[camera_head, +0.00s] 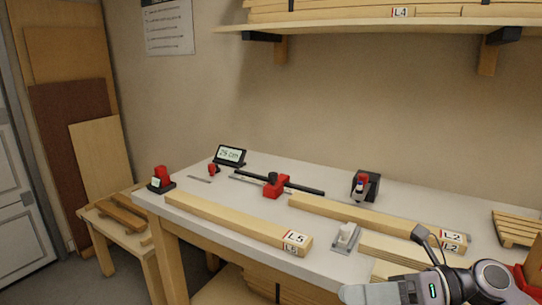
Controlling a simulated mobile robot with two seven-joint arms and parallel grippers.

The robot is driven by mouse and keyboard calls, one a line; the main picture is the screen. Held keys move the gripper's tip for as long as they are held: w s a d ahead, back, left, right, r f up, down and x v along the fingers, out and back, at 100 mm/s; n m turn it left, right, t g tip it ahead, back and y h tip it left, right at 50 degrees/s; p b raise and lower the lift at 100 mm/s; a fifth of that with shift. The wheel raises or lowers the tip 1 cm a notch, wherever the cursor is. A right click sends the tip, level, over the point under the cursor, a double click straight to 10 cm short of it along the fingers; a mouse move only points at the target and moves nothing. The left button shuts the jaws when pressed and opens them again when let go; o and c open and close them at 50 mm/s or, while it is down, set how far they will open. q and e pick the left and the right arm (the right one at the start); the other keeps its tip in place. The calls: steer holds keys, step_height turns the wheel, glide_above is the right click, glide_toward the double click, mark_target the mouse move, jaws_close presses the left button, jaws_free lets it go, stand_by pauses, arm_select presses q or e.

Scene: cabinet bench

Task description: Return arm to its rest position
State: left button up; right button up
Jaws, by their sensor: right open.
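My right gripper (380,292) is at the bottom right edge of the head view, with my arm coming in from the right. It is open, and no object shows in it. It shows in front of the bench's front edge, and the frame's bottom cuts off part of it. My left gripper is not in view.
A shelf (370,22) hangs above. A low wooden stool (122,222) stands left.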

steer(key=d+f+m+t+h+p, duration=0.1)
steer(key=d+f+m+t+h, duration=0.3)
steer(key=m, duration=0.7)
steer(key=s+a+f+m+t+h, duration=0.1)
steer(key=f+m+t+h, duration=0.2)
steer(key=f+m+t, duration=0.55)
steer(key=d+f+m+t+h+p, duration=0.1)
steer(key=d+f+m+t+h, duration=0.15)
steer(key=m, duration=1.05)
steer(key=s+f+m+g+h, duration=0.5)
steer(key=s+f+m, duration=0.3)
steer(key=s+f, duration=0.4)
step_height(320, 180, down, 2)
steer(key=shift+s+d+f+g, duration=0.1)
steer(key=shift+s+d+g, duration=0.15)
steer(key=shift+d+g, duration=0.35)
